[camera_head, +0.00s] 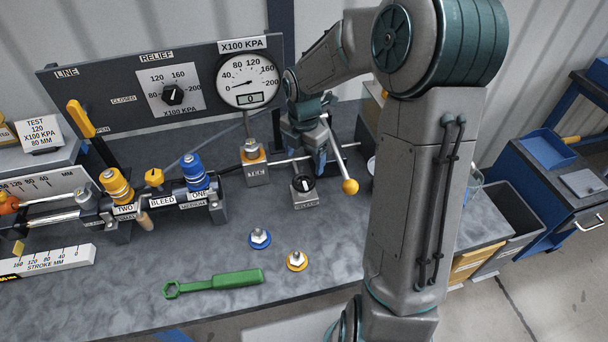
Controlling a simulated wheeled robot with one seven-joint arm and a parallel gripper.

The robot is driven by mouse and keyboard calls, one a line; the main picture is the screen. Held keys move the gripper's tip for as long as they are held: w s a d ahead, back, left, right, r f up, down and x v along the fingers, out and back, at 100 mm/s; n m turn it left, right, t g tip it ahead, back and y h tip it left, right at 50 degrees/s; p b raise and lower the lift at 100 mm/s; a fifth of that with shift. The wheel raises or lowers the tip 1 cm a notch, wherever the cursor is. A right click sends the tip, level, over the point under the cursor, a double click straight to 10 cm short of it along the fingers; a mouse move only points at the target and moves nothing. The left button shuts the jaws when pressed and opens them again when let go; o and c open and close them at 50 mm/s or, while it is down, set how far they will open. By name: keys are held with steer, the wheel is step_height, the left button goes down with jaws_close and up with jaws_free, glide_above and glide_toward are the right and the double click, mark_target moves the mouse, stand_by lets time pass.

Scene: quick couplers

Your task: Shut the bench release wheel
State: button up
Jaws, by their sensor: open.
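A grey block with a black round knob (303,184) on top stands on the bench, right of centre; it appears to be the release wheel. A light pointer mark shows on the knob, and the label on the block's front is too small to read surely. My gripper (306,148) hangs above and behind the knob, apart from it in the picture. Its jaws are open, with nothing seen between them, though the fingers are small and partly merge with the lever behind. The gauge (248,80) has a digital display that reads 0.
A lever with a yellow ball (350,187) slants down just right of the knob. A block with an orange-ringed coupler (253,152) stands to its left. Blue (259,238) and orange (297,261) couplers and a green wrench (213,282) lie in front. Bare bench surrounds them.

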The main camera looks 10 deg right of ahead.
mark_target(304, 180)
step_height(304, 180, down, 8)
steer(key=shift+c, duration=0.3)
steer(key=c, duration=0.9)
